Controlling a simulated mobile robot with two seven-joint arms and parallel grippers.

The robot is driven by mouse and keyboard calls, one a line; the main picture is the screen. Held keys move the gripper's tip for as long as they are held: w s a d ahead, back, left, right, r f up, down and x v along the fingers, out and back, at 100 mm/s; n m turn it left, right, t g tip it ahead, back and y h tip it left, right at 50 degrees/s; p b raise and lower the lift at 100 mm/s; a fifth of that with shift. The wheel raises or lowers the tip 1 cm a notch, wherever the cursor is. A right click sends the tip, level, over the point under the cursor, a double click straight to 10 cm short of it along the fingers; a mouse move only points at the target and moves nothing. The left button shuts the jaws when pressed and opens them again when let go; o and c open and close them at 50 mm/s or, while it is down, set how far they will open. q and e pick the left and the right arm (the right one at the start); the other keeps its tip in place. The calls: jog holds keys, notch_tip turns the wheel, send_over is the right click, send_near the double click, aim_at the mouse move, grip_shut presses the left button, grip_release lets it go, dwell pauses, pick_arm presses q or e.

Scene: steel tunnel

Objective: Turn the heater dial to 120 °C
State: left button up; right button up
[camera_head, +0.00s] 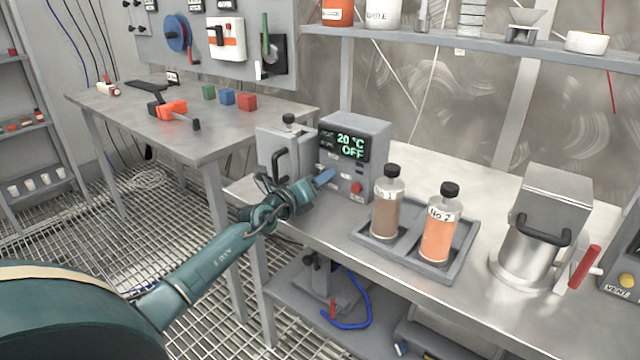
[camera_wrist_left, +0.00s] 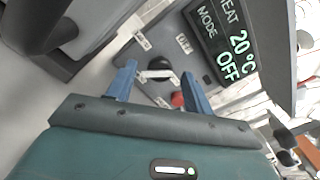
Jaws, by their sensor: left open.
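The heater (camera_head: 353,152) is a grey box on the steel bench, with a dark display (camera_head: 346,143) reading 20 °C and OFF. The display also shows in the left wrist view (camera_wrist_left: 227,45). The heater dial (camera_wrist_left: 158,68) is a black knob with a pale bar across it, on the panel below the display. My left gripper (camera_wrist_left: 162,86) is open, its two blue fingers on either side of the dial. I cannot tell whether they touch it. In the head view my left gripper (camera_head: 322,180) hides the dial. My right gripper is not in view.
A red button (camera_head: 356,188) sits on the heater front, close to the dial. A grey tray (camera_head: 398,252) with a brown bottle (camera_head: 387,208) and an orange bottle (camera_head: 438,230) stands to the right. A handled grey unit (camera_head: 284,155) stands left of the heater.

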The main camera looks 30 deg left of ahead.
pick_arm(q)
jog(key=shift+w, duration=0.55)
jog(key=shift+c, duration=0.4)
jog(key=c, duration=0.9)
